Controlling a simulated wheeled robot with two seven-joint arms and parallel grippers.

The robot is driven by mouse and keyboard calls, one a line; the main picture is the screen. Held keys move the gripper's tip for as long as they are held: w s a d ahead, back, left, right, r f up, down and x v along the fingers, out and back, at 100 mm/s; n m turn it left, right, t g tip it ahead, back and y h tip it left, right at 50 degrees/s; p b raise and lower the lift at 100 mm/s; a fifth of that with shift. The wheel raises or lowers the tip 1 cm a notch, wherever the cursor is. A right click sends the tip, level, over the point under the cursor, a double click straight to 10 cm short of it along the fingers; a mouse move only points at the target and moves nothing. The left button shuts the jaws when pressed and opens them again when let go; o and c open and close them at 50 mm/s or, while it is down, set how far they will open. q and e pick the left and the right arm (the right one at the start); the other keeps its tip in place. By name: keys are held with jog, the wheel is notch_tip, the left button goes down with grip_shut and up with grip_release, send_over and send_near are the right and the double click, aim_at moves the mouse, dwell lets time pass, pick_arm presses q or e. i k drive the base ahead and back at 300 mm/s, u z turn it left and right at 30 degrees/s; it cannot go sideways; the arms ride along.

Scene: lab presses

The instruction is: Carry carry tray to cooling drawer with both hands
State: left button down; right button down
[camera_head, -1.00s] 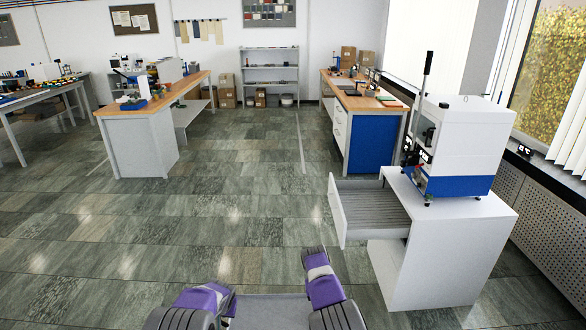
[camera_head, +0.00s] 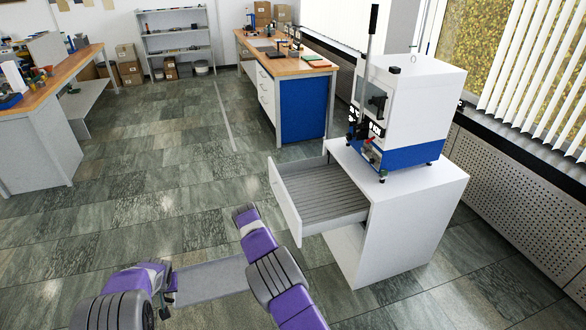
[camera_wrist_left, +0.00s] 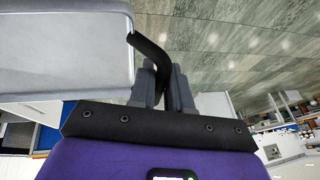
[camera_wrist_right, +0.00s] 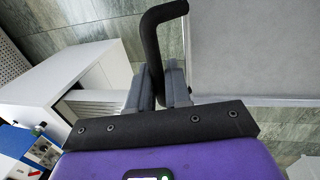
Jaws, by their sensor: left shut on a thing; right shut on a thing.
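The grey carry tray (camera_head: 212,281) is held level between my two arms at the bottom of the head view. My left gripper (camera_wrist_left: 160,85) is shut on the tray's black handle (camera_wrist_left: 150,52) in the left wrist view. My right gripper (camera_wrist_right: 160,85) is shut on the other black handle (camera_wrist_right: 152,40) in the right wrist view. The tray's surface (camera_wrist_right: 250,45) looks bare where it shows. The cooling drawer (camera_head: 318,193) stands pulled out of the white cabinet, with a ribbed grey floor and nothing in it. The tray is in front of the drawer and to its left, apart from it.
A white and blue press (camera_head: 405,110) with a tall lever stands on the white cabinet (camera_head: 400,215). A blue and white workbench (camera_head: 295,105) is behind the drawer. Another bench (camera_head: 40,140) is at the left. The floor (camera_head: 140,200) between them is clear.

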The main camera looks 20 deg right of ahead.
aim_at(314, 195)
jog(key=i, duration=3.3)
jog(key=z, duration=2.65)
